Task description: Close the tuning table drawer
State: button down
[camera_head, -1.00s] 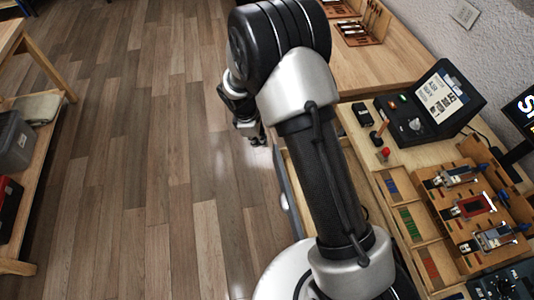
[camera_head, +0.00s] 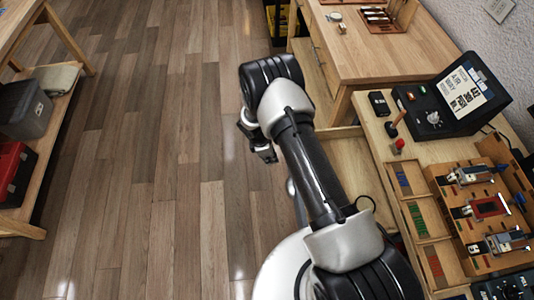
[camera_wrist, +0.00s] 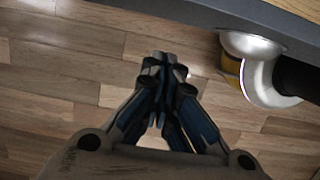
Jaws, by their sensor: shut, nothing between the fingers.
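The tuning table (camera_head: 385,150) stands on the right in the head view. Its drawer (camera_head: 340,132) is pulled out toward the left, its pale wooden inside partly hidden behind my arm. The drawer's grey front (camera_head: 300,208) shows as a thin strip left of my arm, with a silver handle (camera_head: 291,187) on it. My gripper (camera_head: 268,157) is shut and empty over the floor, left of the drawer front and apart from it. In the wrist view my gripper (camera_wrist: 165,62) points toward a grey edge (camera_wrist: 215,14), likely the drawer front, with a rounded silver part below it.
Another wooden bench (camera_head: 370,55) stands behind. A shelf (camera_head: 50,120) is at far left. The floor between is clear.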

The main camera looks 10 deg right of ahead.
jog(key=shift+d+r, duration=0.15)
jog(key=shift+d, duration=0.8)
jog(key=shift+d+r, duration=0.1)
jog(key=shift+d, duration=0.8)
